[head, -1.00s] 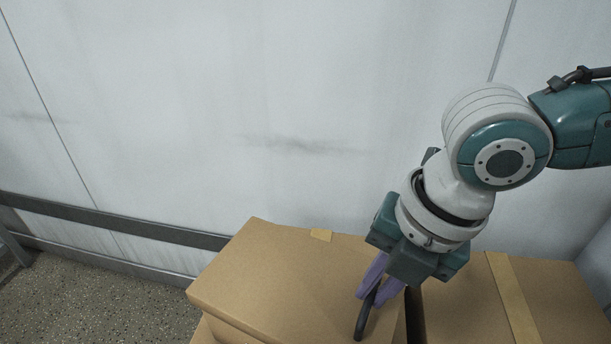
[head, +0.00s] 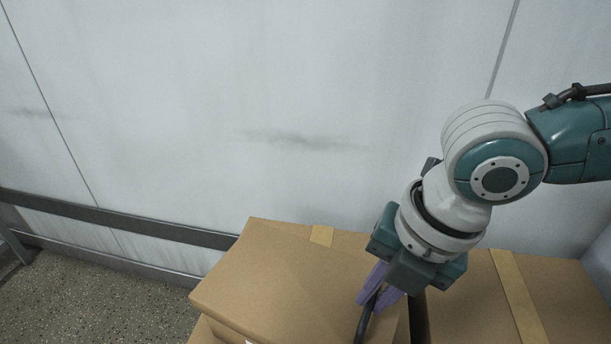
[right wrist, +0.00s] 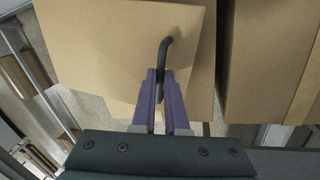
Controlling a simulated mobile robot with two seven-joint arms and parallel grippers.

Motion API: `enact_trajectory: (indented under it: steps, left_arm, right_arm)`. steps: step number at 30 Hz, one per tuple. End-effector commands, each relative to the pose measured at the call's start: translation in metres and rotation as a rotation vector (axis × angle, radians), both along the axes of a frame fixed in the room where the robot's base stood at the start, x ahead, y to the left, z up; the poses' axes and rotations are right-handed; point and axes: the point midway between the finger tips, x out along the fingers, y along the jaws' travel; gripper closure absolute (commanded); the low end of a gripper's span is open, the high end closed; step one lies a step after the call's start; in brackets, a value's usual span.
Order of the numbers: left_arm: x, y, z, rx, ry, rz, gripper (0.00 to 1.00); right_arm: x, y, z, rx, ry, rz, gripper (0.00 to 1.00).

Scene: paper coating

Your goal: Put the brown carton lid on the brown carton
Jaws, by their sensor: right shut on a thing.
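The brown carton lid (head: 285,285) is a flat cardboard lid with a dark handle (head: 364,325) on top. It sits over the brown carton (head: 203,332), of which a small part shows below the lid's front left corner. I cannot tell whether the lid is fully seated. My right gripper (head: 379,290) has its purple fingers shut on the dark handle. In the right wrist view the fingers (right wrist: 162,98) also close around the handle (right wrist: 163,55), with the lid (right wrist: 110,40) beyond. My left gripper is out of view.
Another taped carton (head: 470,300) stands just right of the lid, with a narrow dark gap between. A pale wall (head: 250,100) with a grey rail (head: 120,222) is behind. Speckled floor (head: 90,305) is free at the left.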

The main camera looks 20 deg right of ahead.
Motion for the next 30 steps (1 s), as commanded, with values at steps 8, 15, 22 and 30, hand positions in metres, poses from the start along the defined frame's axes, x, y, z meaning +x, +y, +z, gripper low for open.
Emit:
enact_trajectory:
  steps: [8,15,22,30]
  left_arm:
    - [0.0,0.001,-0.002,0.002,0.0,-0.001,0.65]
    - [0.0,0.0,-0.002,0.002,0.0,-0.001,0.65]
    - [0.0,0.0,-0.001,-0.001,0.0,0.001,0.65]
    - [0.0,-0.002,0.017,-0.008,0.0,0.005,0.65]
  right_arm:
    - [0.0,0.0,-0.003,0.0,0.0,0.0,0.75]
    - [0.0,0.0,-0.003,0.0,0.0,0.0,0.54]
    - [0.0,-0.001,-0.001,-0.001,0.001,0.0,0.54]
    - [-0.007,-0.008,0.044,-0.001,-0.004,0.0,0.54]
